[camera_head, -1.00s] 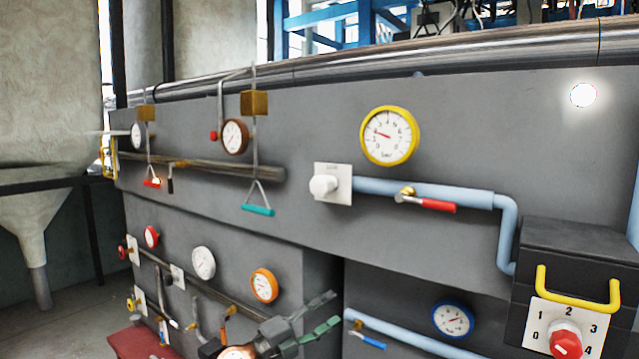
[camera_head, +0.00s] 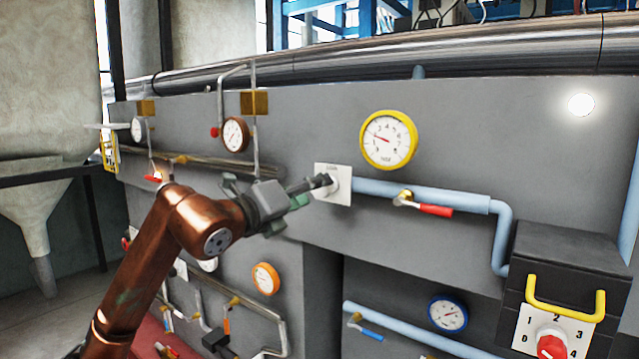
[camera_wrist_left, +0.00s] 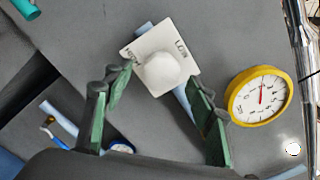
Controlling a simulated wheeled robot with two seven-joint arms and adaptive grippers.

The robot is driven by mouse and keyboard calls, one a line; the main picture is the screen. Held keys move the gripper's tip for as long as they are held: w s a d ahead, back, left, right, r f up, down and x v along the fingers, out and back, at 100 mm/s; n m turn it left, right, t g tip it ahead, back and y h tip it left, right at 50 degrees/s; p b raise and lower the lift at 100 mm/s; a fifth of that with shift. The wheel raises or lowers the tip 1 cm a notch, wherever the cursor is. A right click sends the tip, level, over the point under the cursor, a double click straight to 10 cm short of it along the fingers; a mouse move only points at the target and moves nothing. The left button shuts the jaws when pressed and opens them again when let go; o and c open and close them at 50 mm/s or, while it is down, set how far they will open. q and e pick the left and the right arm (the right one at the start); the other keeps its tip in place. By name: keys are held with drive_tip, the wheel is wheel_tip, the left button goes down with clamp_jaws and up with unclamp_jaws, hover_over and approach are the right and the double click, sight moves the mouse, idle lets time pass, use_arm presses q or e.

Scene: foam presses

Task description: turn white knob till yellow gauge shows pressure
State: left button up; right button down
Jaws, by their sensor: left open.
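The white knob (camera_wrist_left: 162,73) sits on a white square plate (camera_head: 338,198), on the grey panel. The yellow gauge (camera_head: 388,139) is up and to the right of it; its red needle points left and slightly up. My left gripper (camera_head: 311,191) reaches in from the left, its fingertips close to the knob and partly covering it. In the left wrist view, the fingers (camera_wrist_left: 160,82) are spread, one on each side of the knob, with gaps visible; I see no contact. The yellow gauge (camera_wrist_left: 259,95) also shows there. My right gripper is out of view.
A blue pipe (camera_head: 450,197) with a red-handled valve (camera_head: 434,210) runs right from the plate. A black box with a yellow handle (camera_head: 565,305) and red dial (camera_head: 552,344) juts out at lower right. Smaller gauges and valves are below and left.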

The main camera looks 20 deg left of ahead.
sight(320, 198)
use_arm(q)
drive_tip(key=p+x, duration=0.1)
drive_tip(key=x, duration=0.2)
drive_tip(key=shift+w+d, duration=0.1)
drive_tip(key=shift+w, duration=0.15)
drive_tip(key=shift+c, duration=0.5)
drive_tip(key=c, duration=1.1)
drive_tip(key=shift+o, duration=0.2)
